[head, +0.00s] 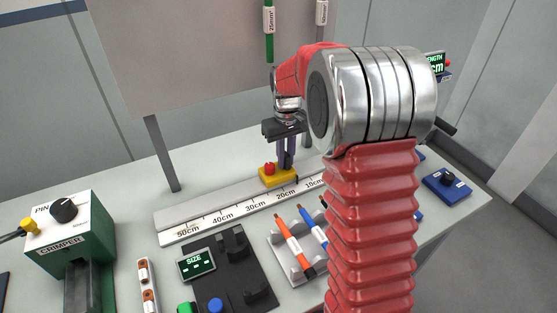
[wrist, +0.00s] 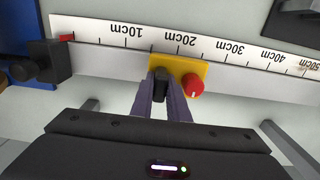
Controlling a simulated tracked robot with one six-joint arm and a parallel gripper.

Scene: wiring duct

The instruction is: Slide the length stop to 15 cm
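The length stop is a yellow block (head: 279,176) with a red knob on the duct ruler (head: 200,218). In the wrist view the yellow block (wrist: 185,66) sits beside the 20cm label, with the red knob (wrist: 192,84) toward the higher numbers. My gripper (head: 285,164) points down at the block. In the wrist view the purple fingertips (wrist: 161,84) close on the stop's dark upright tab, on the lower-number side of the knob. A length display (head: 435,63) is partly hidden behind my arm, and its number is not readable. My arm hides the ruler's low end in the head view.
In the wrist view a dark block (wrist: 45,68) stands at the ruler's low end. The track between stop and low end looks clear.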

